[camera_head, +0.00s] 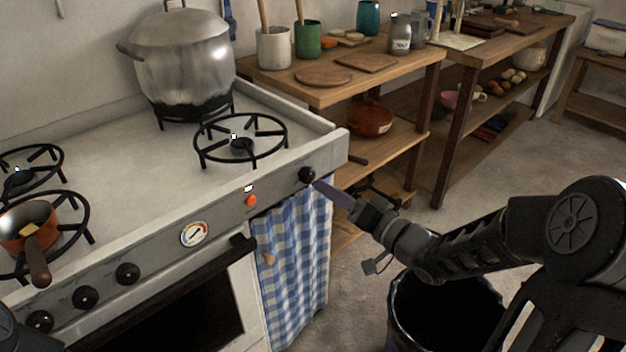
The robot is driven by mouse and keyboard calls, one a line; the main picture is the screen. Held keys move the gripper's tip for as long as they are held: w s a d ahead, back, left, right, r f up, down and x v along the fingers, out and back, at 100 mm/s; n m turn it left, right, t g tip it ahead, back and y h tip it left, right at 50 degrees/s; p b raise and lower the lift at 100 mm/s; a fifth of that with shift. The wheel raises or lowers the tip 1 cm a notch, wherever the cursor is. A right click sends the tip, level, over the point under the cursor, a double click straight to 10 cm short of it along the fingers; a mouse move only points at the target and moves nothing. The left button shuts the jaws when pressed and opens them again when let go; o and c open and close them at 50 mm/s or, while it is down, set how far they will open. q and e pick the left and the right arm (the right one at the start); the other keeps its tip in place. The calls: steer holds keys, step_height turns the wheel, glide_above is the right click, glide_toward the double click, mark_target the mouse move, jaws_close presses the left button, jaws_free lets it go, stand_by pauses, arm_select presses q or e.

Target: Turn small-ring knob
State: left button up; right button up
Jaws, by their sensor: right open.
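The stove's front panel (215,213) carries several black knobs. One knob (307,174) sits alone at the panel's right end, below the empty right burner ring (240,140). Others (127,273) sit at the lower left. No label shows which one is the small-ring knob. My right gripper (319,187) is open, its fingertips close to the right-end knob, just below and right of it. I cannot tell whether they touch it. The knob's face is largely visible.
A large metal pot (185,65) stands on the back burner, and a copper saucepan (27,228) on the left one. A checked curtain (295,265) hangs below the panel. A wooden shelf table (345,90) stands right of the stove. A black bin (445,315) is below my right arm.

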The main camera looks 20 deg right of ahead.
mark_target(311, 178)
steer(key=b+x, duration=0.1)
steer(key=x, duration=0.6)
steer(key=shift+c, duration=0.4)
jaws_close()
